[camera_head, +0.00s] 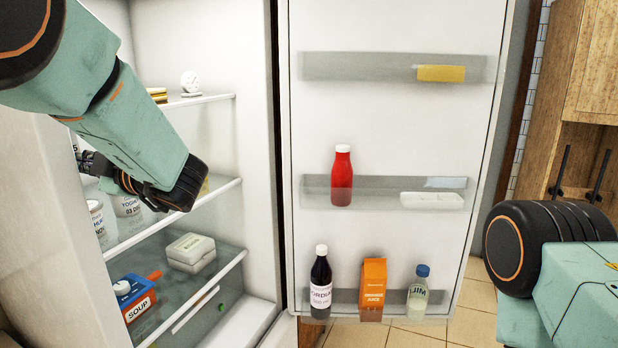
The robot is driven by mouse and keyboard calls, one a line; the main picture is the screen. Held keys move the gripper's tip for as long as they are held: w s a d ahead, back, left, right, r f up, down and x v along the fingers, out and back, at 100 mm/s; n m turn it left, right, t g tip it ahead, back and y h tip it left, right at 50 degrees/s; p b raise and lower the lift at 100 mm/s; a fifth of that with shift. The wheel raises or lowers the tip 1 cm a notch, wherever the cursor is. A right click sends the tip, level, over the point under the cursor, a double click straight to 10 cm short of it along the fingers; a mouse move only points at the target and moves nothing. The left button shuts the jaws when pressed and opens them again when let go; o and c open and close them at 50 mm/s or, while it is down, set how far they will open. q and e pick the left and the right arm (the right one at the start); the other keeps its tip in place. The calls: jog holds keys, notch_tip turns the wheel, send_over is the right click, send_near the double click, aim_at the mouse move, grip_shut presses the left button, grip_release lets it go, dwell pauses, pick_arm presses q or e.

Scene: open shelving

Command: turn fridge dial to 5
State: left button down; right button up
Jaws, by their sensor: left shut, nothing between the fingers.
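The fridge (205,45) stands open, its door (395,120) swung out to the right. My left arm reaches into the fridge from the upper left. My left gripper (88,163) is shut and empty, pointing left at the fridge's left inner side, above the white tubs. A small round white gauge (190,82) stands on the upper shelf. My right gripper is out of view; only part of my right arm shows at the right.
Glass shelves hold white tubs (127,205), a white box (191,250) and a soup carton (136,297). Door racks hold a red bottle (342,178), a dark bottle (321,283), an orange carton (373,285) and a blue-capped bottle (418,295). A wooden cabinet (575,90) stands right.

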pick_arm(q)
jog(key=shift+w+f, duration=0.15)
jog(key=shift+f, duration=0.05)
